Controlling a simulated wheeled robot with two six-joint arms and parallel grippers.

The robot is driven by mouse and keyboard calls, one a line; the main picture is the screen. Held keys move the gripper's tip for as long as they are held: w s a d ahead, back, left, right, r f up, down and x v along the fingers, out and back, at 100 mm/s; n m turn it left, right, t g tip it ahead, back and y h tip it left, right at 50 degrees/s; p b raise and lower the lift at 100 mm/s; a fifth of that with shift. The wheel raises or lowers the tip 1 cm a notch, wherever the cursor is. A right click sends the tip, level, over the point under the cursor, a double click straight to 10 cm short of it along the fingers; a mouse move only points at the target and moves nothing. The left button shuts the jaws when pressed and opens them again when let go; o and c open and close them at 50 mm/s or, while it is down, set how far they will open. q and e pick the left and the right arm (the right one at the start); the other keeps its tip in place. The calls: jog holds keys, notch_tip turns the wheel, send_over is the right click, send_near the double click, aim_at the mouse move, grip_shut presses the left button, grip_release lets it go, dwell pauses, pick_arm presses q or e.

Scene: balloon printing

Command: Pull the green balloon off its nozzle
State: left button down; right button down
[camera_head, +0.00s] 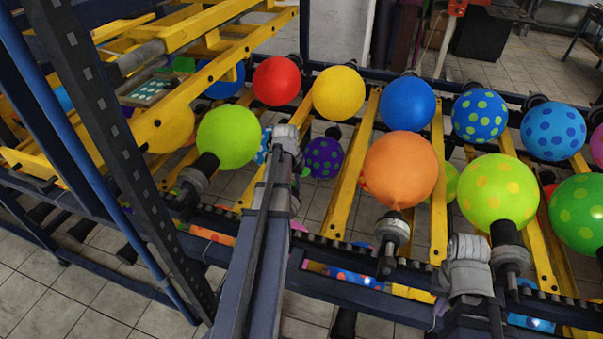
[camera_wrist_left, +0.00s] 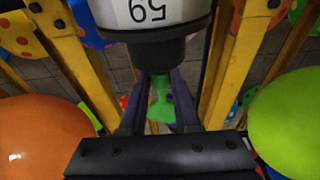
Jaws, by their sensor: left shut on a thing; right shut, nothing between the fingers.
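My left gripper (camera_wrist_left: 159,98) is shut on a small limp green balloon (camera_wrist_left: 161,100), seen in the left wrist view. The green balloon hangs below the dark end of a white nozzle (camera_wrist_left: 150,12) marked 59, between the two dark fingers. Whether its neck is still on the nozzle cannot be told. In the head view my left gripper (camera_head: 284,140) is between the light green inflated balloon (camera_head: 228,136) and the orange balloon (camera_head: 401,171), and the arm hides the nozzle. My right gripper (camera_head: 466,258) is shut and empty at the lower right, its fingertips hardly visible.
Inflated balloons stand close by in rows: red (camera_head: 277,81), yellow (camera_head: 338,93), blue (camera_head: 407,103) and several dotted ones. A purple dotted balloon (camera_head: 323,158) is below, behind my left gripper. Yellow rails (camera_head: 352,170) run between them. A dark post (camera_head: 118,160) stands at left.

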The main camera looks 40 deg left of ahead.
pick_arm(q)
jog(key=shift+w+a, duration=0.1)
jog(key=shift+w, duration=0.15)
dwell(0.6)
jog(key=shift+w+a, duration=0.15)
jog(key=shift+w, duration=0.3)
jog(key=shift+r, duration=0.1)
pick_arm(e)
jog(key=shift+r, duration=0.1)
